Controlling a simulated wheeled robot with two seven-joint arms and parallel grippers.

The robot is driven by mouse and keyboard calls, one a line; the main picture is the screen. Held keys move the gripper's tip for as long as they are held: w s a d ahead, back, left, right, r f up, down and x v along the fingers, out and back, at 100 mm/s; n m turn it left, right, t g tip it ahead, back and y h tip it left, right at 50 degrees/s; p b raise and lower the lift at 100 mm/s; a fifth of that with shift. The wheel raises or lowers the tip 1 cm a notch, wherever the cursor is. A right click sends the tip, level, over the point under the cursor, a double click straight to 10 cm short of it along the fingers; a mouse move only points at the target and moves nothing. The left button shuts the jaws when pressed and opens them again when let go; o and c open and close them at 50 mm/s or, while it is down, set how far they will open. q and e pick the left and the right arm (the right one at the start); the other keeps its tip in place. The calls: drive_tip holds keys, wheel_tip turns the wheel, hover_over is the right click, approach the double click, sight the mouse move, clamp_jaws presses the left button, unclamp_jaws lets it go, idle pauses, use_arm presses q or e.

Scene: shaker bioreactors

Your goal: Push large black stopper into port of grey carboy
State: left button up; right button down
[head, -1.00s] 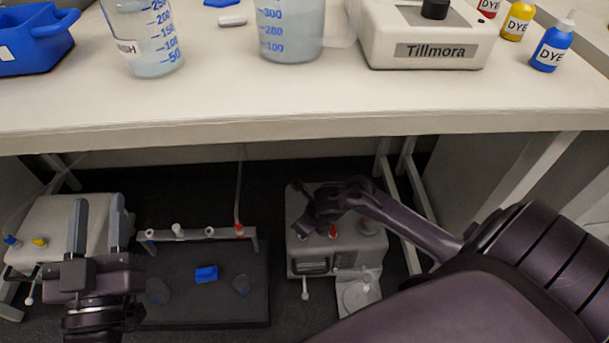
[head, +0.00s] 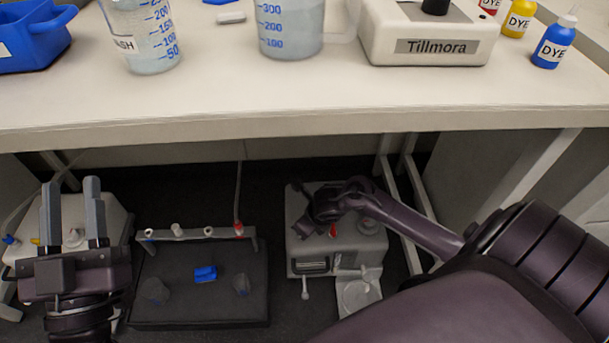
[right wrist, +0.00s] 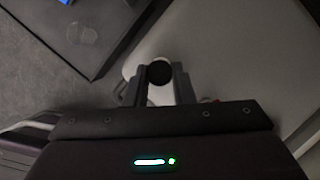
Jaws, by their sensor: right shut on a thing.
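The grey carboy (head: 340,252) stands on the floor under the bench, with a red part (head: 332,231) on its top. My right gripper (head: 309,222) is low over the carboy's left top side. In the right wrist view, its two fingers are shut on the round black stopper (right wrist: 159,73), with the pale carboy top (right wrist: 245,55) below. I cannot tell whether the stopper is in the port, since the gripper hides that spot in the head view. My left gripper (head: 71,190) is open and empty, pointing up in front of the left carboy.
A second, pale carboy (head: 112,219) stands at left. Between the carboys lies a dark mat (head: 200,308) with a blue block (head: 205,273) and dark round pieces. A rail (head: 190,235) stands at its back. The bench edge (head: 300,128) overhangs; beakers and dye bottles stand above.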

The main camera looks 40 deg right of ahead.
use_arm(q)
drive_tip(key=shift+f, duration=0.35)
